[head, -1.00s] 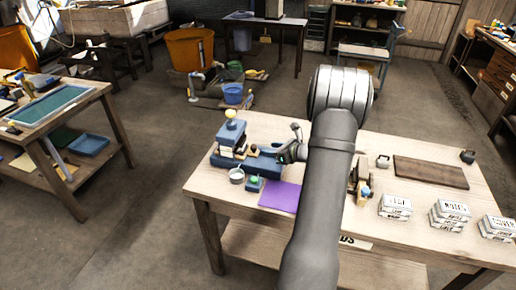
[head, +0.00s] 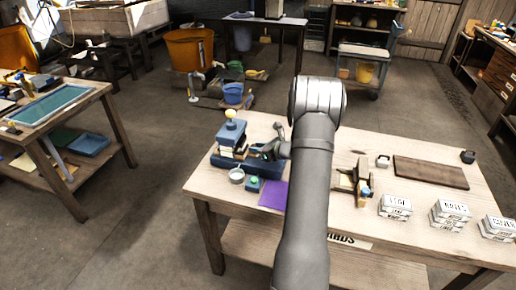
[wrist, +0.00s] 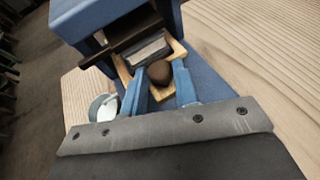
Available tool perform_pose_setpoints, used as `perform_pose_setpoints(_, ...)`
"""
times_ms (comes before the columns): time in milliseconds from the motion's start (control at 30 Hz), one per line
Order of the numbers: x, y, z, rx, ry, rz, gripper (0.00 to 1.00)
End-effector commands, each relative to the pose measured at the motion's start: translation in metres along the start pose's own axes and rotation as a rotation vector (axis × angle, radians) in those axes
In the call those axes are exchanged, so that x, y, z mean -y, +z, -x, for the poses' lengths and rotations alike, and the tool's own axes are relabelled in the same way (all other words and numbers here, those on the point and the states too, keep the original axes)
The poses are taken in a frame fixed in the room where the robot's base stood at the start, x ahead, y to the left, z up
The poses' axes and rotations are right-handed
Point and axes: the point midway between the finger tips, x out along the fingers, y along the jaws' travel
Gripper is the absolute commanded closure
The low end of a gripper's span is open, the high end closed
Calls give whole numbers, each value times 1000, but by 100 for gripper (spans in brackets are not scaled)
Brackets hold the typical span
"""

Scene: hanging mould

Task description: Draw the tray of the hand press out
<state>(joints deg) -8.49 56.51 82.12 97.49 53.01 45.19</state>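The hand press (head: 232,133) is a blue body standing at the left end of the workbench. In the wrist view its blue frame (wrist: 85,18) fills the top left. Its tray (wrist: 124,70) has a pale wooden rim, with a grey block lying inside. A round brown knob (wrist: 160,72) shows at the tray's near end. My gripper (wrist: 161,80) has its two blue fingers on either side of the knob, apart from each other. I cannot tell whether they touch it. In the head view my gripper (head: 281,150) is small and partly hidden by my arm.
A small pot (head: 237,175), a green-topped blue block (head: 254,184) and a purple sheet (head: 272,195) lie in front of the press. A dark board (head: 430,172) and stacks of white boxes (head: 396,206) are at the right. Bare bench lies behind the press.

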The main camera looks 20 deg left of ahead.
Motion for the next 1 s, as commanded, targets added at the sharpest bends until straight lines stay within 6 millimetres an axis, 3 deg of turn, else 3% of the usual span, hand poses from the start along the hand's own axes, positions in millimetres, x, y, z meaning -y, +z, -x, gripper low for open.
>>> perform_pose_setpoints(267,3,-2,6,-1,-2,0,100)
perform_pose_setpoints(700,45,-40,97,0,-5,-1,100)
perform_pose_setpoints(1000,50,-46,111,0,0,0,100)
